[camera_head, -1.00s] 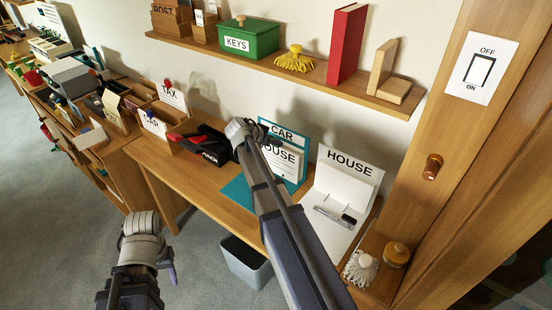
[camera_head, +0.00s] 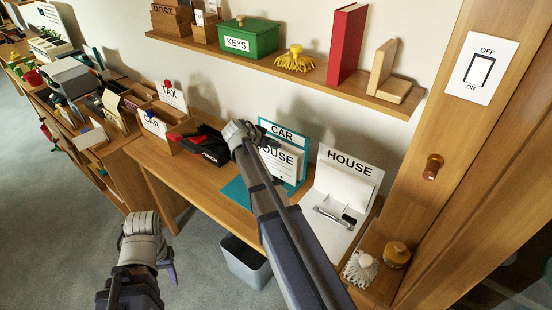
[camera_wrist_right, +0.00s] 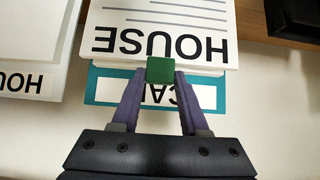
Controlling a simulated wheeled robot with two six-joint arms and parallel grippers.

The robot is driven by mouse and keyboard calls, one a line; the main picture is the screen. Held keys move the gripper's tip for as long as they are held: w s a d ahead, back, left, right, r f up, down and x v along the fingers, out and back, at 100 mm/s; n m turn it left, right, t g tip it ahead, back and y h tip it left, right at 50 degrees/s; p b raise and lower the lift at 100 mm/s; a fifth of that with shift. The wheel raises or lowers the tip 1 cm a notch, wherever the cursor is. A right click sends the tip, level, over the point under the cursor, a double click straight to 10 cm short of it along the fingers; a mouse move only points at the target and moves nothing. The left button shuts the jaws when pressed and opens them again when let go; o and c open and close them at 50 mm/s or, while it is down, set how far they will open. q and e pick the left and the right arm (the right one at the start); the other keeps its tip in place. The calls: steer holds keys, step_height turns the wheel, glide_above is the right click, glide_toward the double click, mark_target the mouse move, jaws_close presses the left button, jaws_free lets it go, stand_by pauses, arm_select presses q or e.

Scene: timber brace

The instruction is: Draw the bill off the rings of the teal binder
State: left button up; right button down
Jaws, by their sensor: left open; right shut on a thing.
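The teal binder (camera_head: 303,149), labelled CAR, stands open on the desk, its teal lower cover (camera_head: 236,194) lying flat. The white bill (camera_head: 291,158), printed HOUSE, is upright in front of its back board, partly behind my right arm. In the right wrist view the bill (camera_wrist_right: 160,17) covers part of the CAR label. My right gripper (camera_wrist_right: 160,72) is shut on a small green block (camera_wrist_right: 160,69) at the bill's edge. The binder's rings are hidden. My left gripper (camera_head: 169,266) is open and empty, low at left, away from the desk.
A white HOUSE binder (camera_head: 346,180) with a metal bar stands right of the teal one. A black punch (camera_head: 203,148) and sorting boxes (camera_head: 172,114) lie left. A shelf (camera_head: 270,62) runs above; a grey bin (camera_head: 244,262) stands below.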

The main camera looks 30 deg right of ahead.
steer(key=shift+s+a, duration=0.25)
steer(key=shift+a, duration=0.3)
steer(key=shift+s+a, duration=0.2)
steer(key=shift+a, duration=0.35)
stand_by(1.1)
